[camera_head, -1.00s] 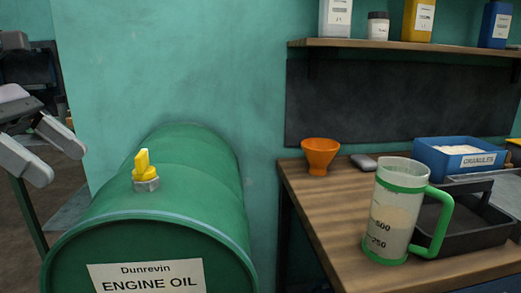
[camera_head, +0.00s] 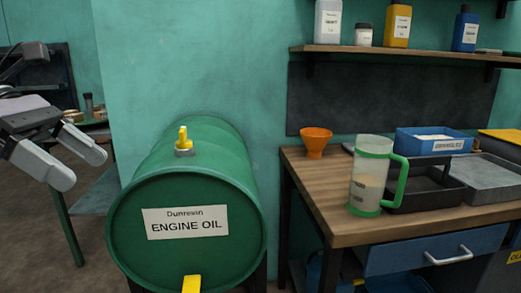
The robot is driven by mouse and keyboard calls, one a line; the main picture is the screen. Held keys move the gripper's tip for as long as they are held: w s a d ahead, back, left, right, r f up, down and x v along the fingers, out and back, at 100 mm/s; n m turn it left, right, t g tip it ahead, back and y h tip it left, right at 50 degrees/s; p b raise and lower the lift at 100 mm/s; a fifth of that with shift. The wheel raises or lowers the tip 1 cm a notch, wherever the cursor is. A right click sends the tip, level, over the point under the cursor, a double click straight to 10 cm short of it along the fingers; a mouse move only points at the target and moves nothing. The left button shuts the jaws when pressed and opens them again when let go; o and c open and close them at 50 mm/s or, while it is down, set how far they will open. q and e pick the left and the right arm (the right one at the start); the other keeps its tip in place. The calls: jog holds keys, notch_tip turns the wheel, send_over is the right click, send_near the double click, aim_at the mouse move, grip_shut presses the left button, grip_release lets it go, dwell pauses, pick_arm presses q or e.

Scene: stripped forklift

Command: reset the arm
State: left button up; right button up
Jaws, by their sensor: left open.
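My left gripper (camera_head: 72,163) is at the left of the head view, with its two pale fingers apart and nothing between them. It hangs in the air to the left of the green engine oil drum (camera_head: 186,250) and does not appear to touch it. My right gripper is not in view.
The drum has a yellow tap (camera_head: 192,284) low on its front. A wooden bench (camera_head: 321,194) at right holds an orange funnel (camera_head: 315,142), a green-handled jug (camera_head: 369,176), a black tray (camera_head: 430,186) and a blue granules box (camera_head: 434,142). A shelf (camera_head: 400,50) holds bottles.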

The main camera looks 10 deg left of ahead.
pick_arm(q)
jog(key=w+d+f+n+g+h+p, duration=0.1)
jog(key=w+d+f+n+h+p, duration=0.15)
jog(key=d+h, duration=0.3)
jog(key=w+d+f+n+g+h+p, duration=0.1)
jog(key=w+d+f+n+h, duration=0.2)
jog(key=d, duration=0.4)
notch_tip(320, 180, down, 6)
jog(key=w+n+t+p, duration=0.2)
jog(key=n+t, duration=1.2)
jog(key=n, duration=0.5)
notch_tip(320, 180, down, 15)
jog(key=s+a+n+t+y+p, duration=0.1)
jog(key=n+t+y, duration=0.1)
jog(key=n+y, duration=0.5)
jog(key=s+a+n+t+y+p, duration=0.1)
jog(key=s+a+n+t+y, duration=0.1)
jog(key=n+y, duration=0.5)
jog(key=s+a+f+n+g+y+p, duration=0.1)
jog(key=s+f+n+g, duration=0.6)
jog(key=s+f, duration=0.8)
jog(key=n+y+p, duration=0.1)
jog(key=n, duration=0.2)
jog(key=shift+f, duration=0.4)
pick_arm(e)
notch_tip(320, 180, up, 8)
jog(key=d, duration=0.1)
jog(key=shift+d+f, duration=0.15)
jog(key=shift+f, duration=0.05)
